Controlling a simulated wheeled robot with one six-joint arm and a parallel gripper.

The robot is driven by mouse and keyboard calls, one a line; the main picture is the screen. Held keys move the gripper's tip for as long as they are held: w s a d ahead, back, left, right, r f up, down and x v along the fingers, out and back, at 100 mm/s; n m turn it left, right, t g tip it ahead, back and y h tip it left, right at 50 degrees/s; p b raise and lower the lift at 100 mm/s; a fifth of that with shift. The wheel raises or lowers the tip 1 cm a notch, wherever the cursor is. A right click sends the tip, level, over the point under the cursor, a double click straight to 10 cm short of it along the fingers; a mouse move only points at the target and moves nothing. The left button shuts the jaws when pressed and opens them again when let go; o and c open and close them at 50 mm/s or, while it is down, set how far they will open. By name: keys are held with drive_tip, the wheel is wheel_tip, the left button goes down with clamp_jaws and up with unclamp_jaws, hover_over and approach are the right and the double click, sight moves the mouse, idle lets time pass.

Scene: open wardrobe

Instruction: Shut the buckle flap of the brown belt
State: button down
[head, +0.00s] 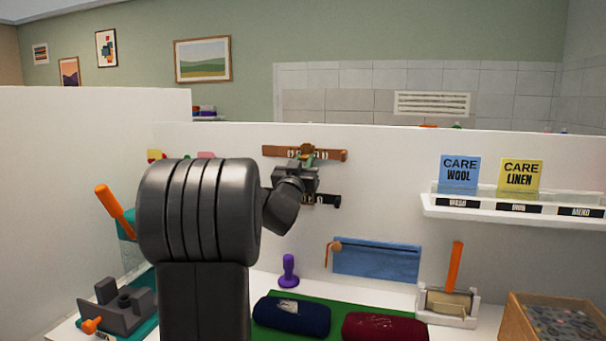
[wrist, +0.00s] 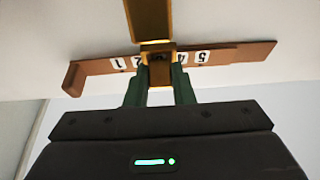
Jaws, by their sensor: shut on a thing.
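The brown belt (head: 334,155) is fixed across the upper part of the white panel in the head view. In the wrist view the belt (wrist: 238,53) runs across the frame, with white number tags on both sides of its brass buckle (wrist: 158,72). A brass plate (wrist: 149,20), apparently the flap, stands above the buckle and runs off the top edge. My gripper (wrist: 160,88) has its green fingers closed on the brass part at the buckle; which part is pinched is hard to tell. In the head view my gripper (head: 305,161) is at the belt's middle.
A black belt (head: 328,201) hangs just below, partly behind my wrist. A blue zipped pouch (head: 376,262) is lower on the panel. A shelf (head: 500,208) with care cards is at right. Folded dark blue (head: 291,316) and red (head: 384,327) cloths lie below.

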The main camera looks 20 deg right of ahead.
idle(0.4)
drive_tip(key=c, duration=1.2)
unclamp_jaws()
drive_tip(key=shift+c, duration=0.2)
drive_tip(key=b+v, duration=0.2)
drive_tip(key=v, duration=1.2)
drive_tip(key=shift+w+d+f, duration=0.1)
drive_tip(key=shift+w, duration=0.1)
